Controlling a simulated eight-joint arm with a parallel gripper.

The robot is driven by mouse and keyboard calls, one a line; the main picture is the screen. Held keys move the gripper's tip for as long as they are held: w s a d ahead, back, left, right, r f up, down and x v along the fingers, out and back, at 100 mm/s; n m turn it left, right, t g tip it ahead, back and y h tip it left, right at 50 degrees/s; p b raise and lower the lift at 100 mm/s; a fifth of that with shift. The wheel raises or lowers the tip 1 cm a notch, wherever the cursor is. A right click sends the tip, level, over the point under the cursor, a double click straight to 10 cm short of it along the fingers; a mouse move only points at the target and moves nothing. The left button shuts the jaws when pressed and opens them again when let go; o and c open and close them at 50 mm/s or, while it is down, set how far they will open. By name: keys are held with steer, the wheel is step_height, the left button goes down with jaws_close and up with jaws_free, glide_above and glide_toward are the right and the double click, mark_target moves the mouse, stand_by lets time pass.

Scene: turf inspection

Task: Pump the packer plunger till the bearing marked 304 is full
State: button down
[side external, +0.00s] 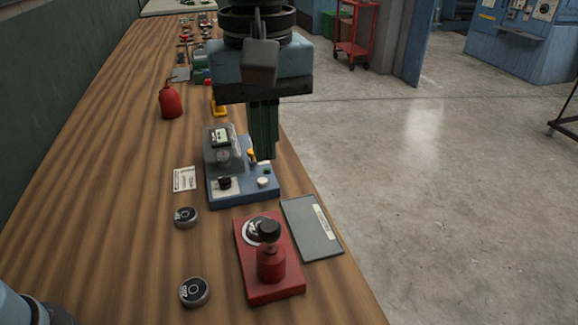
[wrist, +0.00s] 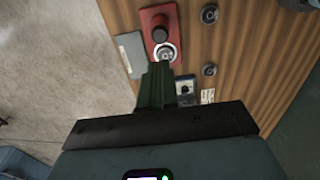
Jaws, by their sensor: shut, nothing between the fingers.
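The red packer (side external: 275,289) stands on the bench at the front, with its black-knobbed plunger (side external: 268,232) upright. It also shows in the wrist view (wrist: 150,14), with the plunger knob (wrist: 160,35). A round metal piece with a pale ring (side external: 252,228) sits on the packer behind the plunger; I cannot tell if it is a bearing or a seat. Two loose bearings lie left of the packer, one nearer (side external: 194,291) and one farther (side external: 186,217). Their markings are unreadable. My gripper (side external: 263,157) is shut and empty, above the blue instrument, apart from the packer.
A blue-based instrument (side external: 265,192) stands behind the packer, with a white label card (side external: 184,179) beside it. A grey labelled plate (side external: 312,228) lies right of the packer near the bench edge. A red oil can (side external: 171,101) stands farther back. The bench's left side is clear.

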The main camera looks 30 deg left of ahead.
mark_target(268, 226)
steer(key=shift+r, duration=0.1)
steer(key=shift+s+r, duration=0.1)
steer(key=shift+r, duration=0.85)
steer(key=shift+f, duration=0.1)
step_height(268, 226, down, 14)
steer(key=shift+r, duration=0.1)
stand_by(0.4)
